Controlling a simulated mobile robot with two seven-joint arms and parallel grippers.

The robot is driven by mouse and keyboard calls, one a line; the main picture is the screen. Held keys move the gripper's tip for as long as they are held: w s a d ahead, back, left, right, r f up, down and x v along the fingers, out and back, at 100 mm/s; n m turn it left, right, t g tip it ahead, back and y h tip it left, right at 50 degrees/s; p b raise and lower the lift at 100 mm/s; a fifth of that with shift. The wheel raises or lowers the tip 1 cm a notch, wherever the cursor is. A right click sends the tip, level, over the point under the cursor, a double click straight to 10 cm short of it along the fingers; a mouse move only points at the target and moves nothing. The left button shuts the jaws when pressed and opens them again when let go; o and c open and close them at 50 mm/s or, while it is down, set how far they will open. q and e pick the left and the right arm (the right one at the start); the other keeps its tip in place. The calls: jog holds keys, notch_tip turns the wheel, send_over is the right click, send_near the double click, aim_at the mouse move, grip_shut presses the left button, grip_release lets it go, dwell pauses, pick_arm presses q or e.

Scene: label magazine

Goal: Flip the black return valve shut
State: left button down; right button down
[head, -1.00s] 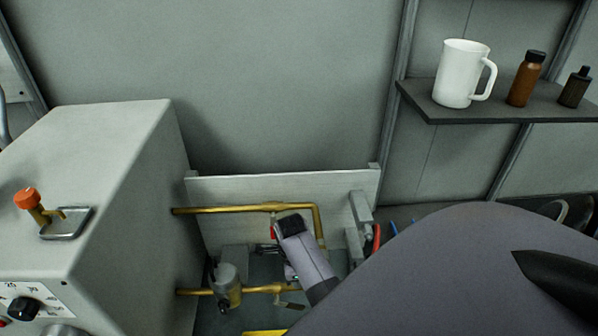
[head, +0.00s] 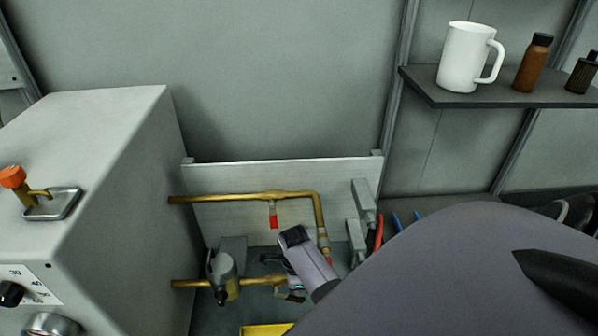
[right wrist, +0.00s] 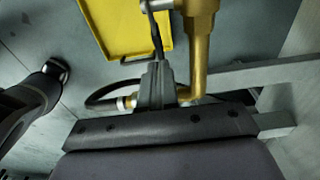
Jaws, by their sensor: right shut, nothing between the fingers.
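The lower brass pipe (head: 190,284) runs right from the grey machine. In the right wrist view, a slim dark lever (right wrist: 155,36) lies close alongside the brass pipe (right wrist: 202,55), just beyond my right gripper (right wrist: 156,68); it looks like the black return valve's handle. My right gripper (head: 266,258) is shut and empty, in front of the lower pipe in the head view, where it and my wrist hide part of the valve. I cannot tell whether the fingertips touch the lever. A red handle (head: 274,221) hangs down from the upper brass pipe (head: 225,197). My left gripper is not in view.
The grey machine (head: 95,150) stands at the left. A pump-like grey part (head: 222,266) sits on the lower pipe. A pale backboard (head: 230,175) is behind the pipes, and a yellow tray (head: 262,330) lies below. A shelf (head: 500,92) holds a white mug (head: 463,58).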

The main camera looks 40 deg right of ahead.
aim_at(297, 302)
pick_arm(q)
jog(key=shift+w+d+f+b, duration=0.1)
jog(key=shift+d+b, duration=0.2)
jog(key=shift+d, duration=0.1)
pick_arm(e)
jog(key=shift+f, duration=0.85)
pick_arm(q)
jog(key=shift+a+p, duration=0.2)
jog(key=shift+p, duration=0.15)
pick_arm(e)
jog(key=shift+s+d+f, duration=0.1)
jog(key=shift+f, duration=2)
jog(key=shift+w+a+f+b, duration=0.25)
jog(key=shift+b, duration=0.15)
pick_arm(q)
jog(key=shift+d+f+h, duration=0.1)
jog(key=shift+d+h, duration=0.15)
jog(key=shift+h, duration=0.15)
pick_arm(e)
jog(key=shift+f, duration=0.15)
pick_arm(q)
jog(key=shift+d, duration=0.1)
pick_arm(e)
jog(key=shift+w+a+f, duration=0.1)
jog(key=shift+a, duration=0.05)
